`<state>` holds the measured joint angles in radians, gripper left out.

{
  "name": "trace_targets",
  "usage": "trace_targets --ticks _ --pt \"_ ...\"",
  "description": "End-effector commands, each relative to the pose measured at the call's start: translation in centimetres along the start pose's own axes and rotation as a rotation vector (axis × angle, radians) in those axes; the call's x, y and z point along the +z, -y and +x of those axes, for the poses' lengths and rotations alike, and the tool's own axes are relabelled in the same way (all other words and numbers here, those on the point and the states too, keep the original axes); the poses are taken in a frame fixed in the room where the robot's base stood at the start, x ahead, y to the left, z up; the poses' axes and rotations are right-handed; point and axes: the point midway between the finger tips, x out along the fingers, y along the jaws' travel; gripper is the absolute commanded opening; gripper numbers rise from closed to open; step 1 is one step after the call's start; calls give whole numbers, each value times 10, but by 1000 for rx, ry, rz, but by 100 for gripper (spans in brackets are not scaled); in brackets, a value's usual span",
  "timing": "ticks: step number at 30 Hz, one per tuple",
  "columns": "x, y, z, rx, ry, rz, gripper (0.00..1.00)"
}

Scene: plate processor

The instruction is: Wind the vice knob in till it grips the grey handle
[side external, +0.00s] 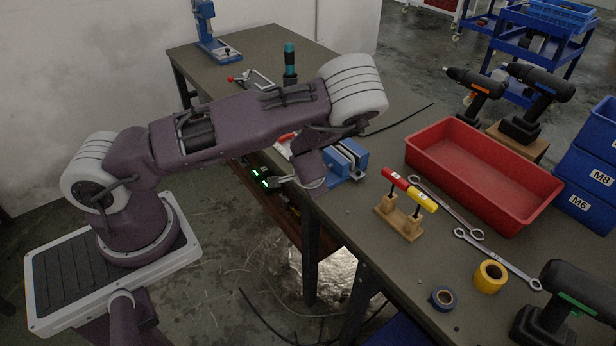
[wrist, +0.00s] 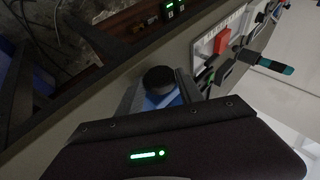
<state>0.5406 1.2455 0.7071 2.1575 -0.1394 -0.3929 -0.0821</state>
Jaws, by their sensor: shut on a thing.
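The blue vice (side external: 346,160) stands at the bench edge in the side external view, partly behind my wrist. In the wrist view a little of its blue body (wrist: 163,100) shows below the round black knob (wrist: 159,79). My gripper (wrist: 160,90) is at the knob, with a grey finger on each side, shut on it. The side external view hides the fingertips and the knob behind my wrist. The grey handle cannot be made out in either view, so I cannot tell how the vice jaws stand against it.
A red bin (side external: 484,178) and a wooden stand with red and yellow handles (side external: 401,207) sit to the right of the vice. A brown shelf (side external: 310,236) hangs below.

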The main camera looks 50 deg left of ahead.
Motion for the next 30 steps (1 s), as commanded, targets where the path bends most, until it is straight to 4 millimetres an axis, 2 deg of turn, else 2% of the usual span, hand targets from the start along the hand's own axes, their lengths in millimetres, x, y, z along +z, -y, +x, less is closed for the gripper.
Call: trace_targets --ticks 1,3,4,14,30 --pt "0 0 0 -1 1 -1 49" --pt "0 0 0 0 1 0 63" --pt "0 0 0 0 1 0 64" --pt "1 1 0 24 3 -14 64" --pt "1 13 4 503 -2 -219 64"
